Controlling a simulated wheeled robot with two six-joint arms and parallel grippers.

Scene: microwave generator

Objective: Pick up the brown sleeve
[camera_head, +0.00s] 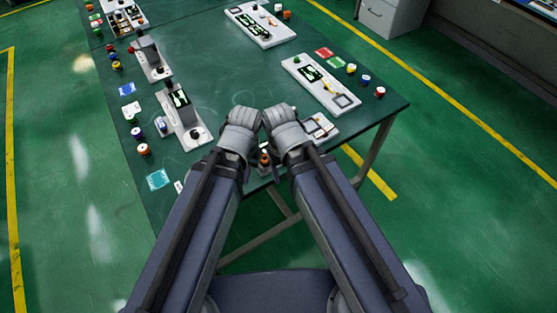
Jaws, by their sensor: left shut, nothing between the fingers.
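My two arms reach forward from the bottom of the head view, with their grey ends close together over the near part of the green table (230,75). My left gripper (243,117) is shut and empty. My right gripper (279,116) is beside it, and its fingers cannot be made out. A small orange-brown object (264,158) shows in the gap between the arms, partly hidden. I cannot tell whether it is the brown sleeve. No other thing is clearly a brown sleeve at this size.
White device boards stand at the left (183,118), back (260,25) and right (320,84). A smaller white unit (320,128) is partly behind my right gripper. Several spools (144,150) and cards (158,180) line the left edge. The table's middle is clear. A grey cabinet (392,18) stands beyond.

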